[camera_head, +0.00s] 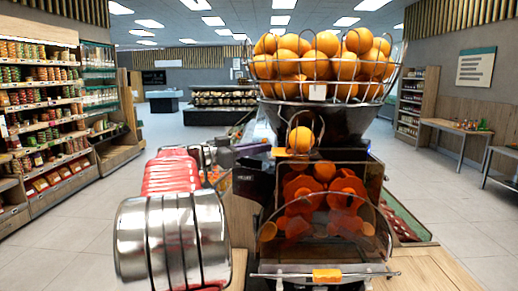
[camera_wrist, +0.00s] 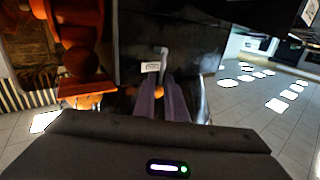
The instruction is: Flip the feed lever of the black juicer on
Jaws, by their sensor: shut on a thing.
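The black juicer (camera_head: 325,120) stands in the middle of the head view, with a wire basket of oranges on top and a clear front over its orange press parts. In the wrist view its dark side panel (camera_wrist: 200,50) fills the upper middle. The feed lever (camera_wrist: 163,55), a small grey bent handle, sticks out there beside a white label (camera_wrist: 150,67). My gripper (camera_wrist: 160,80) has its two purple-grey fingers close together on the lever, shut on it. The contact at the fingertips is dark and partly hidden.
The juicer stands on a wooden counter (camera_head: 430,268). Stocked shelves (camera_head: 45,110) line the left side. A wooden table (camera_head: 455,128) stands at the right. Open tiled floor (camera_head: 90,225) lies left of the juicer. The orange press parts (camera_wrist: 85,65) show close by in the wrist view.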

